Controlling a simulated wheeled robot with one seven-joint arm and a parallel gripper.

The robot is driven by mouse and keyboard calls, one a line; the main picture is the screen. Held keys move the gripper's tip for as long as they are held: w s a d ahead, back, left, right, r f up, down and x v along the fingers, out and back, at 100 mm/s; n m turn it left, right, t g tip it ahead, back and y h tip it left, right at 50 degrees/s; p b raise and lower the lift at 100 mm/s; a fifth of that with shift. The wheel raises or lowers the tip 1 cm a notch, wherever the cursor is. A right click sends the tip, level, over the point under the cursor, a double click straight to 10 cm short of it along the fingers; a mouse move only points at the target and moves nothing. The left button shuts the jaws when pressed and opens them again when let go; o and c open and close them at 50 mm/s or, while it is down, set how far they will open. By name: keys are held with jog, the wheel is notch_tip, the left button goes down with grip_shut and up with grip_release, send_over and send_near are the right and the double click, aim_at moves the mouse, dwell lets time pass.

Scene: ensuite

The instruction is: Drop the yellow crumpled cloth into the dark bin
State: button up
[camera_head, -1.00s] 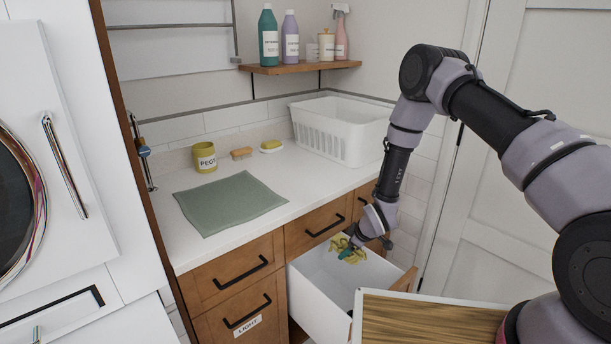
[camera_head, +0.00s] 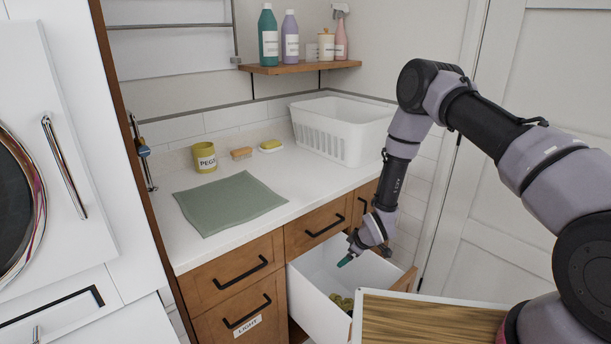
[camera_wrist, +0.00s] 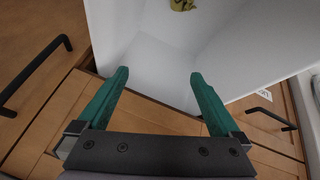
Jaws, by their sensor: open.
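The yellow crumpled cloth (camera_head: 342,302) lies low inside an open white-walled drawer (camera_head: 308,292), partly hidden behind the wooden board in front. In the wrist view the cloth (camera_wrist: 182,5) is cut off by the top edge, against the white interior. My gripper (camera_head: 347,260) is above the drawer, higher than the cloth and apart from it. In the wrist view its green fingers (camera_wrist: 159,75) are spread wide with nothing between them. I see no dark bin in these views; the container holding the cloth is white inside.
The white counter (camera_head: 270,165) holds a green mat (camera_head: 230,203), a yellow pegs pot (camera_head: 204,157), a brush, a sponge on a dish and a white basket (camera_head: 340,130). Wooden drawers with black handles (camera_head: 243,272) are shut beside the open one. A wooden board (camera_head: 425,325) stands in the foreground.

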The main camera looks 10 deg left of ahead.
jog(key=v, duration=1)
jog(key=shift+s+r, duration=0.2)
jog(key=shift+d, duration=0.15)
